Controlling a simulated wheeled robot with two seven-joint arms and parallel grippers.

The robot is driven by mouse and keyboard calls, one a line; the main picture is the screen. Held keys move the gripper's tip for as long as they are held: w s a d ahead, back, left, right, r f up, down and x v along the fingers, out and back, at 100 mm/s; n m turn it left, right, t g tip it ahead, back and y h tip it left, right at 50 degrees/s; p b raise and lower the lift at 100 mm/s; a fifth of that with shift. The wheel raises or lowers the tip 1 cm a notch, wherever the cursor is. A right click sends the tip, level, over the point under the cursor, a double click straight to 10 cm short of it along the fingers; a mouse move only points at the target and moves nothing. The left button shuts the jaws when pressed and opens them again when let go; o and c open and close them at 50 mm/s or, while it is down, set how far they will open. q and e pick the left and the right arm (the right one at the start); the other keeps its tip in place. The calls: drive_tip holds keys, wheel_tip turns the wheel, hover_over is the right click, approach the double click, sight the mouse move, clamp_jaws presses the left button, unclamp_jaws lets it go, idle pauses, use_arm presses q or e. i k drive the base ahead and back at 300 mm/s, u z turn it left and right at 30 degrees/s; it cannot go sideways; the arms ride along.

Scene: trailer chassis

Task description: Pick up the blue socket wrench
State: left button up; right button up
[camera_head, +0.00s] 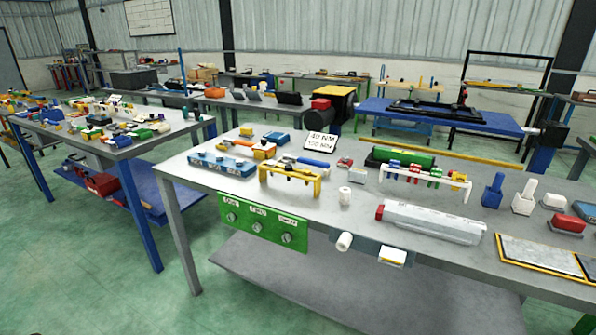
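Several blue items lie on the long grey workbench (330,212), and I cannot tell for certain which is the blue socket wrench. A slim blue-and-white tool with an orange-red end (312,168) lies behind a yellow rack (291,178). A blue upright piece (493,190) with a wide base and narrow top stands toward the bench's right, beside a similar white piece (524,197). A long blue block (222,164) lies near the bench's left end. Neither of my grippers shows in the head view.
A grey-white case with a red end (430,222) lies near the front edge. A white rack (424,174) holds small coloured pieces. A sign reading 40 NM (320,142) stands behind. A second cluttered bench (124,142) is at left. Green floor (90,275) is open in front.

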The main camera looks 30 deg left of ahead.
sight(287, 159)
drive_tip(key=z, duration=3.35)
drive_tip(key=k, duration=2.9)
drive_tip(key=u, duration=1.65)
